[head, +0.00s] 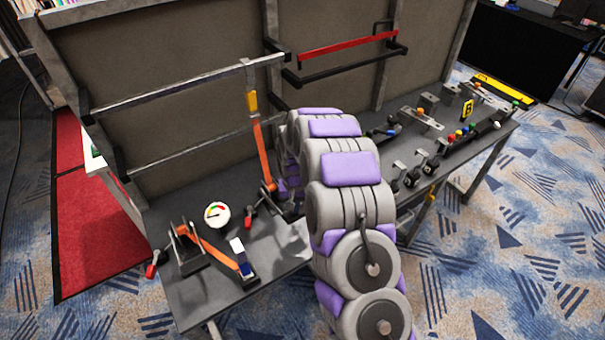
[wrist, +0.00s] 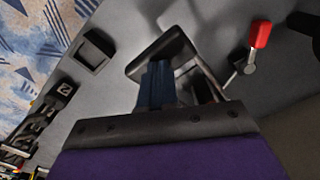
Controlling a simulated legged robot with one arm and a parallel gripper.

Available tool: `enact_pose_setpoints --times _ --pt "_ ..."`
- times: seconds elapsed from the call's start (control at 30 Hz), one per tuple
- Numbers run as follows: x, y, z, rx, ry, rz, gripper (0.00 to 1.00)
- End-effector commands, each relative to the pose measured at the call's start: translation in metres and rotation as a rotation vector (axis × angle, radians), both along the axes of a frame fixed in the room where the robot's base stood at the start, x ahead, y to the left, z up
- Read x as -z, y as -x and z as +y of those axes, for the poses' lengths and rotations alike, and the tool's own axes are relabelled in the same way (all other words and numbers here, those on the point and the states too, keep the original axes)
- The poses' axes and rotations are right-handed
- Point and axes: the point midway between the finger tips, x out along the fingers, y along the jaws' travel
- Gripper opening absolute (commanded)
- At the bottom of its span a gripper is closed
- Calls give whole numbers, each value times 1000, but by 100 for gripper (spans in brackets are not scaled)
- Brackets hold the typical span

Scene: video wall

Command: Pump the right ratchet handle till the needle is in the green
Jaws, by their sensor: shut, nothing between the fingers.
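The right orange ratchet handle (head: 262,145) stands nearly upright, with a yellow grip, on the grey bench. A left orange handle (head: 215,250) lies low and has a blue grip (head: 240,252). The round gauge (head: 216,214) has a white face with coloured marks and sits between them; its needle is too small to read. My gripper is hidden behind my arm in the head view. In the wrist view my gripper (wrist: 157,122) fills the bottom, shut and empty.
A red-tipped lever (wrist: 257,38) stands to the upper right in the wrist view. A black square socket (wrist: 91,50) is at the left. In the head view, a railed panel (head: 190,60) rises behind the bench, and several small levers and coloured knobs (head: 455,135) crowd its right half.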

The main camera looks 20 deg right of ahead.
Motion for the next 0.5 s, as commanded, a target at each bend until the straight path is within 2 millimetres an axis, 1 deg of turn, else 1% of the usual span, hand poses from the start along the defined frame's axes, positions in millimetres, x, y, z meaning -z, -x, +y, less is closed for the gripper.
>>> enact_pose_setpoints --times 0.1,0.5 --pt "9 0 0 0 0 1 0" --pt "33 0 0 0 0 0 0"
